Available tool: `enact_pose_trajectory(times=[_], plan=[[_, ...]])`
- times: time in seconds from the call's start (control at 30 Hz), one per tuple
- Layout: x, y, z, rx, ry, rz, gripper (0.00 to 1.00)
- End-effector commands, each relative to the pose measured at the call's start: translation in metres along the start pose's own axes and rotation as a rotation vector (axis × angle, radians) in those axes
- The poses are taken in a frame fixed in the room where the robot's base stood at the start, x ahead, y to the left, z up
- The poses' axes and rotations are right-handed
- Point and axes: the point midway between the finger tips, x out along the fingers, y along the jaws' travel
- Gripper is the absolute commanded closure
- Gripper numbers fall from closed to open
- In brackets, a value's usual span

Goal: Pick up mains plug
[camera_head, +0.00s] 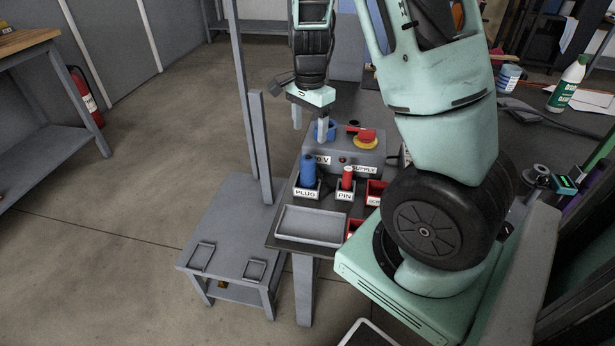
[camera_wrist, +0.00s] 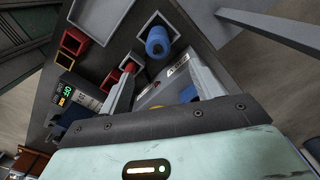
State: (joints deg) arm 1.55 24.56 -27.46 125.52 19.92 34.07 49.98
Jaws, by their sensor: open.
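The blue mains plug (camera_head: 308,172) stands upright in a small holder labelled PLUG (camera_head: 306,193) on the dark bench. In the wrist view the blue plug (camera_wrist: 157,42) is in its square holder, ahead of the fingertips. My gripper (camera_head: 310,125) points down above the bench, behind the plug in the head view, by the grey supply box (camera_head: 352,154). Its two fingers are apart with nothing between them. They also show in the wrist view (camera_wrist: 165,85). A blue socket-like part (camera_head: 333,131) on the supply box is partly hidden by a finger.
A red pin (camera_head: 347,177) stands in the PIN holder beside the plug. The supply box carries a red and yellow switch (camera_head: 364,137). An empty grey tray (camera_head: 312,239) lies in front. A tall grey post (camera_head: 264,150) rises on the left.

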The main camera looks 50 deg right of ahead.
Motion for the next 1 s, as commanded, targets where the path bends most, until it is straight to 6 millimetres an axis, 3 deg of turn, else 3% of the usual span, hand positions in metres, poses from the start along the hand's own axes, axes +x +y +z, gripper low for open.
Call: enact_pose_trajectory(times=[0.1, 0.3, 0.57, 0.83, 1.0], plan=[[0.03, 0.001, 0.0, 0.0, -0.001, 0.004, 0.35], [0.065, 0.001, 0.0, -0.001, -0.001, 0.002, 0.35], [0.083, 0.0, 0.001, -0.003, -0.001, 0.0, 0.35], [0.122, 0.002, 0.004, -0.003, -0.001, 0.001, 0.35], [0.13, 0.001, 0.004, -0.003, -0.001, -0.002, 0.35]])
